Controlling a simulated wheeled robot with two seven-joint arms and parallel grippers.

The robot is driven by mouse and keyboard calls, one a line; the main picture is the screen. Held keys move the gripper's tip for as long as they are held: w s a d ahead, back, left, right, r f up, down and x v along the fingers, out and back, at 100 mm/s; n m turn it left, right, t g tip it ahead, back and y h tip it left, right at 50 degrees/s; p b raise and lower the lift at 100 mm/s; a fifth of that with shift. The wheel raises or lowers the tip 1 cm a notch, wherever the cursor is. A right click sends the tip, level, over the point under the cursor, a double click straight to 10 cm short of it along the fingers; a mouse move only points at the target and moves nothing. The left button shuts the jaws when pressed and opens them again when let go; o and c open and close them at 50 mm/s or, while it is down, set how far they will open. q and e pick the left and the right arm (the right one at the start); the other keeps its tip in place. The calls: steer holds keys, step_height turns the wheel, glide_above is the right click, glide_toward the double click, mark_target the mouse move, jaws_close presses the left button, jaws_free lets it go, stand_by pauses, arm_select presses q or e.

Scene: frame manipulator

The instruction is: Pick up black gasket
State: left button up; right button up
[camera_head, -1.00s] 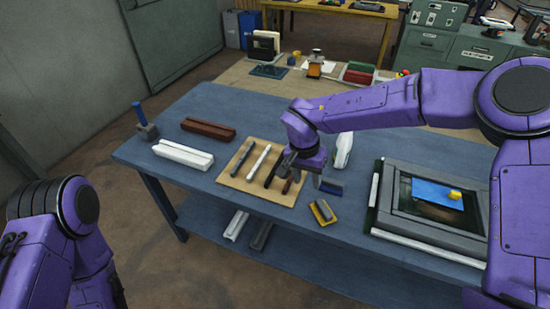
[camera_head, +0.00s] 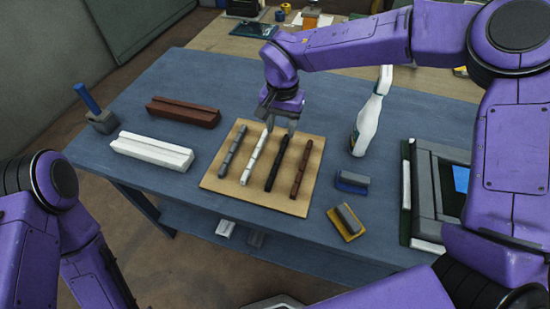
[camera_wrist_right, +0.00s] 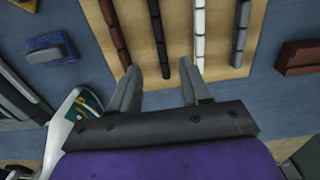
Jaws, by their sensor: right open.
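The black gasket (camera_head: 276,163) lies on a tan board (camera_head: 225,182), between a white gasket (camera_head: 254,157) and a brown one (camera_head: 300,168). A grey gasket (camera_head: 232,150) lies at the left of the row. My right gripper (camera_head: 281,127) is open and empty at the far end of the black gasket. In the right wrist view, the near end of the black gasket (camera_wrist_right: 157,35) shows between the fingertips (camera_wrist_right: 162,68), with space on both sides. I cannot tell the exact height of the fingertips. Only part of my left arm shows, without its gripper.
A white spray bottle (camera_head: 368,125) stands right of the board. A blue-based block (camera_head: 351,181) and a yellow-based block (camera_head: 347,222) lie nearby. White (camera_head: 150,150) and red-brown (camera_head: 183,111) bars lie left. A framed panel (camera_head: 430,190) is at the right.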

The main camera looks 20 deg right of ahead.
mark_target(280, 157)
steer(key=f+p, duration=0.1)
steer(key=f, duration=0.3)
steer(key=f+p, duration=0.1)
steer(key=f, duration=0.4)
steer(key=shift+s+a+f, duration=0.15)
steer(key=shift+s+f, duration=0.05)
steer(key=shift+w+f, duration=0.1)
steer(key=shift+f, duration=0.25)
jaws_close()
